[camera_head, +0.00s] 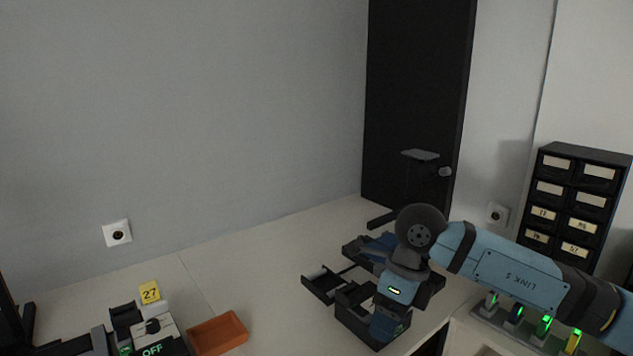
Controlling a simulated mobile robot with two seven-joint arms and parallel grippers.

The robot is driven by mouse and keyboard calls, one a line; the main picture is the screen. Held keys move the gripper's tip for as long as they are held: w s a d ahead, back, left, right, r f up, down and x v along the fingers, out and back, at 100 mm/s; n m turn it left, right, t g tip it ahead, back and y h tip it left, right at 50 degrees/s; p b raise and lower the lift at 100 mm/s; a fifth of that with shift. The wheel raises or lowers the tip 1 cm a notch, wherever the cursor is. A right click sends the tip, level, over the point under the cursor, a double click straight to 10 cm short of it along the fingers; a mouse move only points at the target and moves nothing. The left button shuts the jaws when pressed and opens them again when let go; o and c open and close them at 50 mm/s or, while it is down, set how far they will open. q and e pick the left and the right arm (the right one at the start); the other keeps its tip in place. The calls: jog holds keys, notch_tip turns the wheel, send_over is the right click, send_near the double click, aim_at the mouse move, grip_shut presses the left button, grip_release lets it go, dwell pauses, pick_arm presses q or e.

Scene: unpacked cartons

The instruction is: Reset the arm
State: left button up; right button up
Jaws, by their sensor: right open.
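My right arm (515,278) comes in from the right, blue with dark joints and "LINK 5" lettering. Its wrist bends down at a dark round joint, and my right gripper (386,326) points down over a black open carton (362,334). The gripper is open; its fingertips are hard to make out against the carton, and I cannot tell whether it touches the carton or whether anything is between the fingers. My left gripper is not in view.
An orange tray (218,333) and a device marked "OFF" (152,349) with a yellow "27" tag (150,292) stand at lower left. A black drawer cabinet (577,205) and a row of green-lit items (545,325) are at right. The table's back left is clear.

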jog(key=s+a+f+m+g+y, duration=0.1)
jog(key=s+a+m+g+y, duration=0.1)
jog(key=s+a+y, duration=0.4)
jog(key=s+a+f+m+g+y, duration=0.1)
jog(key=s+a+m+g+y, duration=0.15)
jog(key=a+y, duration=0.55)
jog(key=w+d+f+m+t+h, duration=0.1)
jog(key=d+f+m+t+h, duration=0.35)
jog(key=m+t, duration=0.95)
jog(key=w+d+f+m+t+h, duration=0.1)
jog(key=d+f+m+t, duration=0.7)
jog(key=m, duration=0.9)
jog(key=s+d+f+m+g+h, duration=0.3)
jog(key=s+d+f+m+h, duration=0.15)
jog(key=s+f, duration=0.4)
jog(key=s+d+f+m+g+h, duration=0.35)
jog(key=s+f+m, duration=0.2)
jog(key=f, duration=0.55)
pick_arm(q)
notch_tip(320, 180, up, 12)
jog(key=p, duration=1.4)
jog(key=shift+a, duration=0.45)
pick_arm(e)
notch_tip(320, 180, up, 13)
jog(key=d+n+t, duration=0.1)
jog(key=shift+s+f, duration=0.2)
jog(key=shift+s, duration=0.2)
